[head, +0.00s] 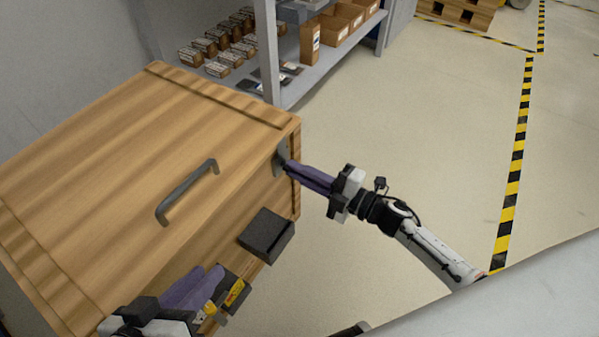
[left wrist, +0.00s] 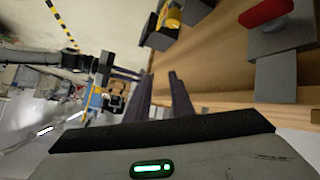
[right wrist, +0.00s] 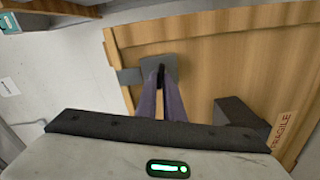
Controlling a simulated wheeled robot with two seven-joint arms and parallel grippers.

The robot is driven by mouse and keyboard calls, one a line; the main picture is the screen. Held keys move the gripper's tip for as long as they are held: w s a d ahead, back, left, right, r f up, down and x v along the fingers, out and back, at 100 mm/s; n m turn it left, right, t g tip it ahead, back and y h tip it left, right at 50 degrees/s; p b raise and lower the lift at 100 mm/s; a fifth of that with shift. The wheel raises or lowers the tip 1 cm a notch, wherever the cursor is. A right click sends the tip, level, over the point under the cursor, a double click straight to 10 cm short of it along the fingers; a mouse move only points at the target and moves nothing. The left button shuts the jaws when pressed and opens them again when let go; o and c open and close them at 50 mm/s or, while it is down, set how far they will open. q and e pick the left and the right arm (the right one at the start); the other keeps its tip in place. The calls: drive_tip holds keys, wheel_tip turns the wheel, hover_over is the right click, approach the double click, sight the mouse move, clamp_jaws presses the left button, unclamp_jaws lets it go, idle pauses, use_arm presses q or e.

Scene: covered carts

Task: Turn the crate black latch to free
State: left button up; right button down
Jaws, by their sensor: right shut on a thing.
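The wooden crate (head: 110,150) stands at left in the head view, and its front also shows in the right wrist view (right wrist: 215,60). The black latch (right wrist: 160,74) sits on a grey plate (right wrist: 140,74) near the crate's upper edge. My right gripper (head: 292,168) is shut on the latch, and its purple fingers hide part of it; the fingers also show in the right wrist view (right wrist: 160,95). My left gripper (head: 205,280) is open and empty beside the crate's front at lower left. Its two fingers stand apart in the left wrist view (left wrist: 160,90).
A grey handle (head: 187,190) is on the crate's top. A dark block (head: 267,234) and a yellow-and-black part (head: 236,294) stick out from its front. The left wrist view shows a red piece (left wrist: 265,12) on a grey mount. A shelf (head: 335,60) stands behind; floor at right is clear.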

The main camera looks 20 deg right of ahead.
use_arm(q)
drive_tip(key=shift+d+r, duration=0.25)
drive_tip(key=shift+r, duration=0.1)
use_arm(e)
drive_tip(key=shift+f+n, duration=0.1)
drive_tip(key=shift+n, duration=0.9)
drive_tip(key=c, duration=1.9)
unclamp_jaws()
drive_tip(key=shift+o, duration=0.2)
